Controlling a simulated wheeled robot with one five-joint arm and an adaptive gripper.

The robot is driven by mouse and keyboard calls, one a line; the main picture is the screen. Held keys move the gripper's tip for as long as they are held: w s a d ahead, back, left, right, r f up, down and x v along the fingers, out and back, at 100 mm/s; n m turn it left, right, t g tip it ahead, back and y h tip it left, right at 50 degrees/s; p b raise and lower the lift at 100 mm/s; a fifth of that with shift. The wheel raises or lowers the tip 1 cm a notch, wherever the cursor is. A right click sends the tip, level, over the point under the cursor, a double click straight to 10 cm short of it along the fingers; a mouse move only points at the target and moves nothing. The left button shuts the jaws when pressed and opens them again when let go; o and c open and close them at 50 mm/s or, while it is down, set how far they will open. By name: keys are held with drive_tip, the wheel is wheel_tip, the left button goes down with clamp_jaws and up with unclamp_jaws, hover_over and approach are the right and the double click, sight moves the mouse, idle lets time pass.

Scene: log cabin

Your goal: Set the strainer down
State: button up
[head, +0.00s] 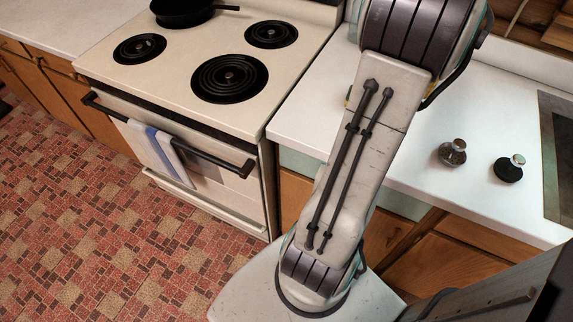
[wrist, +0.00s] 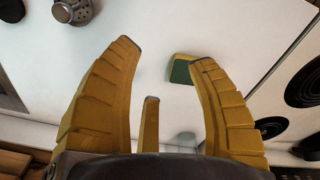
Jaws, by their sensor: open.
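A small metal piece with a perforated side, which looks like the strainer (wrist: 72,12), rests on the white counter at the upper left of the wrist view. In the head view the strainer (head: 453,152) is on the counter right of my arm. My gripper (wrist: 162,52) has yellow fingers, spread wide apart and holding nothing. The strainer lies outside the fingers, apart from the left one. In the head view my gripper is out of sight behind my arm.
A green and yellow sponge (wrist: 182,68) lies near the right fingertip. A black stopper with a silver top (head: 509,168) is right of the strainer, near the sink edge (head: 556,150). The stove (head: 185,72) holds a black pan (head: 181,12). White counter between is clear.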

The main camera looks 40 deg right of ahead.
drive_tip(key=w+a+n+t, duration=0.1)
drive_tip(key=w+a, duration=0.3)
drive_tip(key=a, duration=0.3)
drive_tip(key=w+a+r+n, duration=0.1)
drive_tip(key=w+a+n, duration=0.15)
drive_tip(key=a, duration=0.55)
drive_tip(key=w+a+n+t, duration=0.1)
drive_tip(key=w+a, duration=0.4)
drive_tip(key=a, duration=0.2)
drive_tip(key=s+a+f+n, duration=0.1)
drive_tip(key=s+a+f, duration=0.1)
drive_tip(key=a, duration=0.6)
drive_tip(key=s+a+f+n+t+y, duration=0.1)
drive_tip(key=s+a, duration=0.3)
drive_tip(key=a, duration=0.4)
drive_tip(key=shift+f+n+t, duration=0.3)
drive_tip(key=shift+f+n, duration=0.25)
drive_tip(key=shift+f, duration=0.2)
